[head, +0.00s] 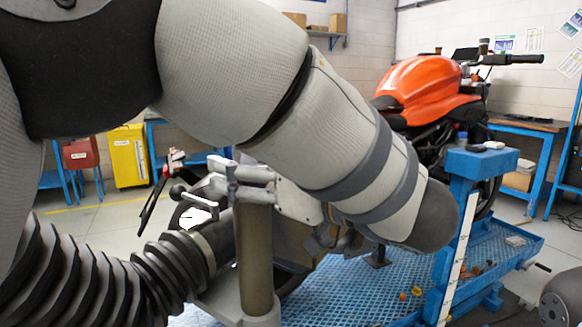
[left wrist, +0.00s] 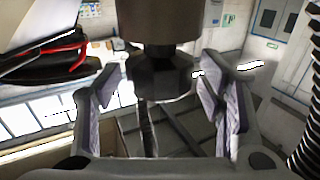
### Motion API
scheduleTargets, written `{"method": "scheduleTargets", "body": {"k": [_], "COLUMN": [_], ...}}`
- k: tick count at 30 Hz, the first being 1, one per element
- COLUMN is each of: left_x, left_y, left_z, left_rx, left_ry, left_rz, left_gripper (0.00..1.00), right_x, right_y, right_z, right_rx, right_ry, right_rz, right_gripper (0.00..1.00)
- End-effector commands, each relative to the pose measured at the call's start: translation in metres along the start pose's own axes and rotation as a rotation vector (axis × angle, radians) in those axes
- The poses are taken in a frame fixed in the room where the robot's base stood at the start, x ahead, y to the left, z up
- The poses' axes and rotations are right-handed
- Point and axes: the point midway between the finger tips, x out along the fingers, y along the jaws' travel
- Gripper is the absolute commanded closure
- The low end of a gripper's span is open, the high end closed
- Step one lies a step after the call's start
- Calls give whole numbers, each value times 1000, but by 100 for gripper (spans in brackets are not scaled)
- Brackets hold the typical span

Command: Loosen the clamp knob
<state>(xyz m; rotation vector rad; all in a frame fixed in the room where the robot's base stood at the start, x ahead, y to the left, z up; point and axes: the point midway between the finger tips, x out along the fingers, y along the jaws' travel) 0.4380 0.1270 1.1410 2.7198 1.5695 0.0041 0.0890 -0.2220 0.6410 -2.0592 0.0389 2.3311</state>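The clamp knob (left wrist: 160,76) is black and faceted. In the left wrist view it sits at the end of a brown-grey cylinder (left wrist: 160,22) coming from the top edge. My left gripper (left wrist: 162,88) is open, with one pale finger on each side of the knob and a visible gap on both sides. In the head view my left gripper (head: 245,176) shows at the top of a brownish post (head: 256,262). The knob cannot be made out there; the gripper and arm cover that area. My right gripper is not in view.
A black ribbed hose (head: 150,275) runs close to the post's left. An orange motorcycle (head: 425,88) stands behind my arm. A blue stand (head: 470,200) and blue textured platform (head: 375,295) with small loose parts are at right. Open floor lies at left.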

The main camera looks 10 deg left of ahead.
Motion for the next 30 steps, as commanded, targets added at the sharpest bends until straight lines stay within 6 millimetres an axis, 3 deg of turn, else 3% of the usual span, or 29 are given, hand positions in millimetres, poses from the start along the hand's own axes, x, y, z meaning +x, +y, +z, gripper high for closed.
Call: {"method": "scheduleTargets", "body": {"k": [8, 15, 21, 30], "left_x": [0, 0, 0, 0], "left_y": [0, 0, 0, 0], "left_z": [-6, -64, -95, -100], "left_rx": [-2, -7, -1, 2], "left_ry": [-1, 0, -2, -1], "left_rz": [0, 0, 0, 1], "left_gripper": [37, 37, 37, 37], "right_x": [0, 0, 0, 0], "right_y": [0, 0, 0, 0], "right_z": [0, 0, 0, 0], "right_rx": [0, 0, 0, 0], "right_ry": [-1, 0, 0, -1], "right_rz": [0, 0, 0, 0], "right_gripper": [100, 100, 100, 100]}}
